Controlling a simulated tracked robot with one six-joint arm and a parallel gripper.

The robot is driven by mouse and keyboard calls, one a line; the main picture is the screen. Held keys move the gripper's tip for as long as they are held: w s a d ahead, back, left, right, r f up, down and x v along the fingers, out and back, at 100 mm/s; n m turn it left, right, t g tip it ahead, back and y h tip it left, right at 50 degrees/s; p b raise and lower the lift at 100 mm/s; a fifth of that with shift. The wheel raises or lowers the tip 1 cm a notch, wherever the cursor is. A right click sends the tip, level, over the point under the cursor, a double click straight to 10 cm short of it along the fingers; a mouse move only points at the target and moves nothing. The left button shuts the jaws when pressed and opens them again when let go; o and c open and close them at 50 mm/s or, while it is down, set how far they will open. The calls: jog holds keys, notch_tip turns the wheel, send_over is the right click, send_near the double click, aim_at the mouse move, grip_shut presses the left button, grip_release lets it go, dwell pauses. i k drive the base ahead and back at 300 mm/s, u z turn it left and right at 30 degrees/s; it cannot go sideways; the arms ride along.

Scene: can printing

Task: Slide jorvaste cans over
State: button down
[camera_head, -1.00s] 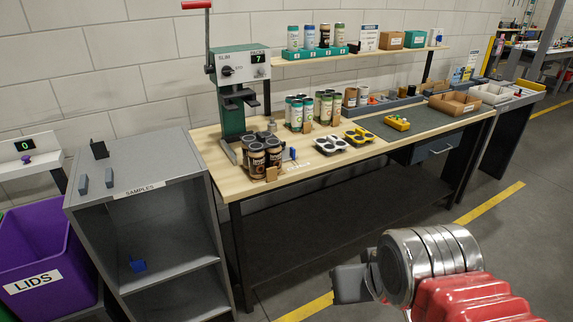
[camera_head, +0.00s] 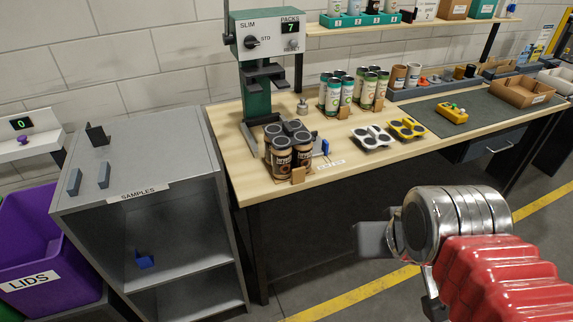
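A tight group of several brown cans (camera_head: 282,158) with dark tops stands upright on the wooden bench, in front of the green and grey press (camera_head: 262,75). A small tan block touches their front, and a blue piece (camera_head: 325,147) stands at their right. Green-and-white cans (camera_head: 340,94) stand in two groups farther back. I cannot read which cans are jorvaste. My gripper (camera_head: 375,239) is at the lower right, in front of the bench and well apart from the cans. Its fingers are mostly hidden by my wrist, so its opening does not show.
The grey SAMPLES cabinet (camera_head: 175,184) stands left of the bench, with upright grey pieces on top. A purple LIDS bin (camera_head: 35,245) is at far left. The bench front between cans and carriers is mostly clear.

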aim_at(289, 154)
jog(key=u, duration=0.6)
jog(key=i, duration=0.85)
jog(key=u, duration=0.65)
